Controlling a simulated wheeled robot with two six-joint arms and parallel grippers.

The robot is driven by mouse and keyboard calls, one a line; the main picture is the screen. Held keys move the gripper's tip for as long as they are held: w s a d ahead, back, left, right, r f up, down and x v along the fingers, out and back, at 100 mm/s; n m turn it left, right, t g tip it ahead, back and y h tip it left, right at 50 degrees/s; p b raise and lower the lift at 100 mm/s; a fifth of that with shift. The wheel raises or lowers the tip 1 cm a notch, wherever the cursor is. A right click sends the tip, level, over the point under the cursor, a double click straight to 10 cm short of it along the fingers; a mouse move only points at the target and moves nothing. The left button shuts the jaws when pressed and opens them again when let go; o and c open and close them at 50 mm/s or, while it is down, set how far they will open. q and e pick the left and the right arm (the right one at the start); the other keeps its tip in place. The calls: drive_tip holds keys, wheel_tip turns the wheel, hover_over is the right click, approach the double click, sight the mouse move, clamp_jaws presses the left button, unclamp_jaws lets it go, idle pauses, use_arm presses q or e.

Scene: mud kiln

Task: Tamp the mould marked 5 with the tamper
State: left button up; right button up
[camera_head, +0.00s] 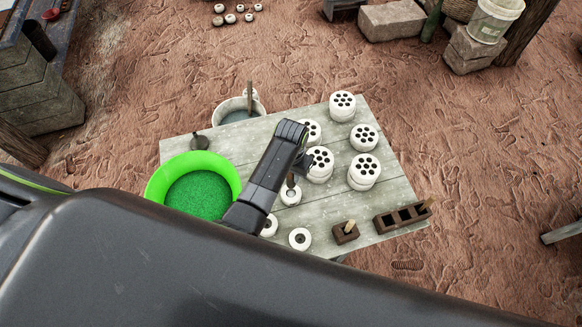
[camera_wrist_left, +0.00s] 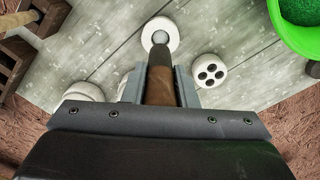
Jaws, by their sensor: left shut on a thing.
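My left gripper (camera_head: 303,163) is over the middle of the table, shut on the brown tamper (camera_head: 290,181). The tamper also shows in the left wrist view (camera_wrist_left: 160,82), between the two fingers, pointing down. Its lower end is over or in a round white mould (camera_head: 291,197); I cannot tell whether it touches. That mould shows in the left wrist view (camera_wrist_left: 160,27) as a white ring around the tamper's grey end. Another white mould (camera_head: 300,238) stands nearer. No number is readable on any mould. My right gripper is not in view.
The plank table (camera_head: 235,145) carries a bright green basin (camera_head: 232,172) of green material. White pieces with dark holes (camera_head: 364,167) stand at the right. A wooden block with a peg (camera_head: 345,233) and a brown three-cell frame (camera_head: 402,217) lie at the front right.

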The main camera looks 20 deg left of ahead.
sight(291, 187)
use_arm(q)
drive_tip(key=shift+a+f, duration=0.1)
drive_tip(key=shift+f, duration=0.35)
drive_tip(key=shift+w+f+b, duration=0.1)
drive_tip(key=shift+f+b, duration=0.5)
drive_tip(key=shift+f, duration=0.35)
drive_tip(key=shift+f+b, duration=0.4)
drive_tip(key=shift+f, duration=0.25)
drive_tip(key=shift+f+b, duration=0.55)
drive_tip(key=shift+f, duration=0.4)
drive_tip(key=shift+p, duration=0.65)
drive_tip(key=shift+f+b, duration=0.7)
drive_tip(key=shift+f, duration=0.65)
idle(0.4)
